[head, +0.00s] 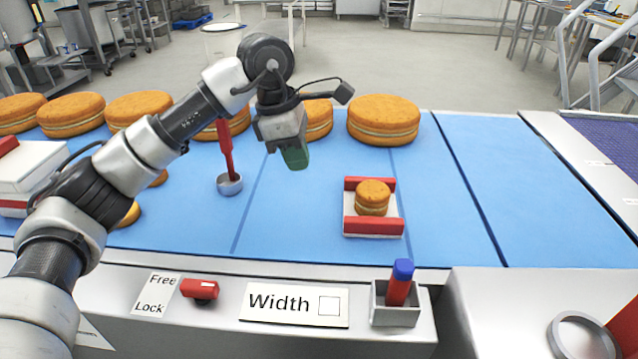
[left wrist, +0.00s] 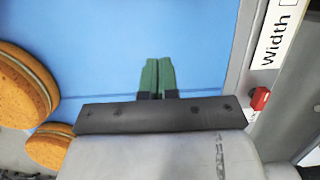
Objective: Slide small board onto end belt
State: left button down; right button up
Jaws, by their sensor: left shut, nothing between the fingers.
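The small board (head: 350,205) is a white plate with red bars at its far and near edges. It lies flat on the blue belt (head: 290,225), right of centre in the head view, with a small round filled cake (head: 372,197) on it. A separate blue belt section (head: 540,180) lies to the right, past a dark seam; I take it for the end belt. My left gripper (head: 296,158), with green fingertips, is shut and empty above the belt, left of the board and apart from it. Its fingers (left wrist: 158,75) also show in the left wrist view. My right gripper is out of view.
Large filled cakes (head: 383,120) line the belt's far side. A red-handled round tool (head: 229,184) stands left of my gripper. A Width sign (head: 293,304) and a holder with a red-and-blue peg (head: 396,303) are at the front. The right blue section is clear.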

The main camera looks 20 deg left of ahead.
aim_at(337, 211)
pick_arm(q)
jog(key=x, duration=0.8)
jog(key=shift+d+f, duration=0.1)
jog(key=shift+f, duration=0.15)
jog(key=d, duration=0.3)
jog(key=shift+w+d+f+p, duration=0.1)
jog(key=shift+w+f+p, duration=0.1)
jog(key=shift+p, duration=0.15)
jog(key=shift+w+d, duration=0.15)
jog(key=shift+d, duration=0.25)
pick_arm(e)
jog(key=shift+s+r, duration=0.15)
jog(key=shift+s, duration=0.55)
